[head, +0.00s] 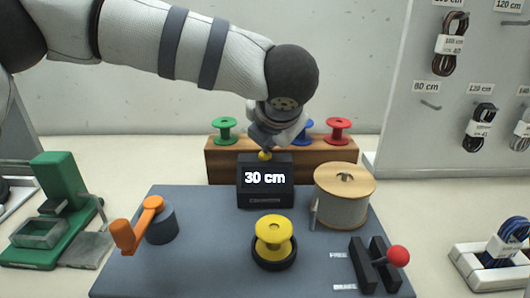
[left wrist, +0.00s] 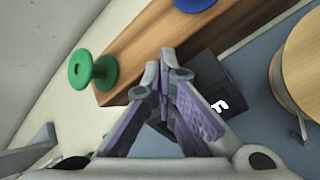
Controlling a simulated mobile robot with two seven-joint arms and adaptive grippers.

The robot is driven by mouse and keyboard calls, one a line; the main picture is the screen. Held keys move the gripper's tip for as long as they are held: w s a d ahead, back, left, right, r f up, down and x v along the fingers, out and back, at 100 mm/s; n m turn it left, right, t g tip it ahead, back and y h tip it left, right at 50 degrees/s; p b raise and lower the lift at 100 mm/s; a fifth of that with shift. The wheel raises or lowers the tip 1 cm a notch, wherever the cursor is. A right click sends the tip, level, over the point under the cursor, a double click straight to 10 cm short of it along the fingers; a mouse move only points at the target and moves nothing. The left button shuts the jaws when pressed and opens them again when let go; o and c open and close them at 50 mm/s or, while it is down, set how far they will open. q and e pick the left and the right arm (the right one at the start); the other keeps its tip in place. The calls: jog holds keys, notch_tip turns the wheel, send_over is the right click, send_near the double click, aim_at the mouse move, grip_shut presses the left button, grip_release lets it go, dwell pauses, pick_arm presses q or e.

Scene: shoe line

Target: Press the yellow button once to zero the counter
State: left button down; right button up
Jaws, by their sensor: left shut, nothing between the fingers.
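The black counter box (head: 265,189) stands at the back of the grey-blue base plate and reads "30 cm". The yellow button (head: 264,156) shows as a small cap on top of the box. My left gripper (head: 264,148) reaches down from above, shut and empty, its tips right at the button. I cannot tell whether they touch it. In the left wrist view the shut fingers (left wrist: 160,75) cover the button, and part of the counter box (left wrist: 220,80) shows beside them. My right gripper is out of view.
A wooden rack (head: 222,160) with green, blue and red spools stands behind the box. A large wire spool (head: 345,208) is to its right. A yellow spool (head: 273,235), an orange crank (head: 138,225) and a red-knobbed lever (head: 397,257) are in front. A green tool (head: 58,190) stands left.

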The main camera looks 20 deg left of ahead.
aim_at(269, 154)
pick_arm(q)
jog(key=shift+f, duration=0.25)
dwell(0.3)
jog(key=shift+r, duration=0.9)
jog(key=shift+r, duration=2.5)
